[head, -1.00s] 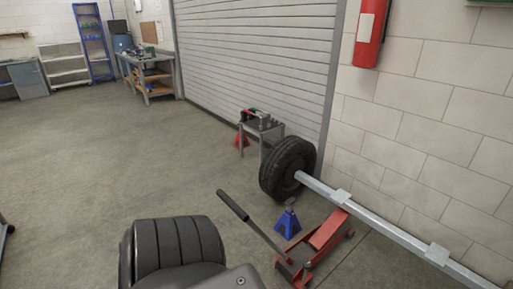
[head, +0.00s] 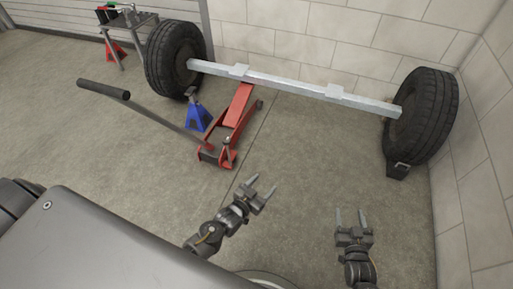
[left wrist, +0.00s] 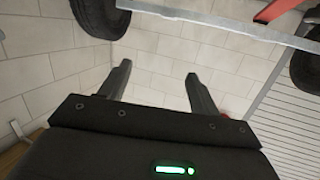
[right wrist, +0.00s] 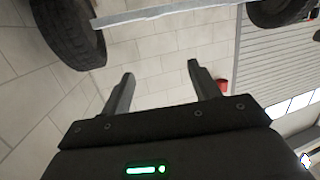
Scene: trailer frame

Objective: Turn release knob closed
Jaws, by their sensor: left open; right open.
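A red floor jack (head: 232,125) stands on the floor under the grey axle beam (head: 290,86), with its long black-gripped handle (head: 105,90) tilted up to the left. The release knob cannot be made out at this size; the handle's lower end meets the jack near its front (head: 214,153). My left gripper (head: 262,189) is open and empty, in front of the jack and to its right. My right gripper (head: 352,218) is open and empty, further right. Both wrist views show open fingers, left (left wrist: 160,85) and right (right wrist: 160,85), with nothing between them.
A blue jack stand (head: 197,117) is beside the jack. Tires (head: 176,60) and (head: 424,115) sit at both axle ends, with a black chock (head: 398,170) by the right one. A small metal table (head: 122,24) with a red stand (head: 115,50) is back left. Floor between is clear.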

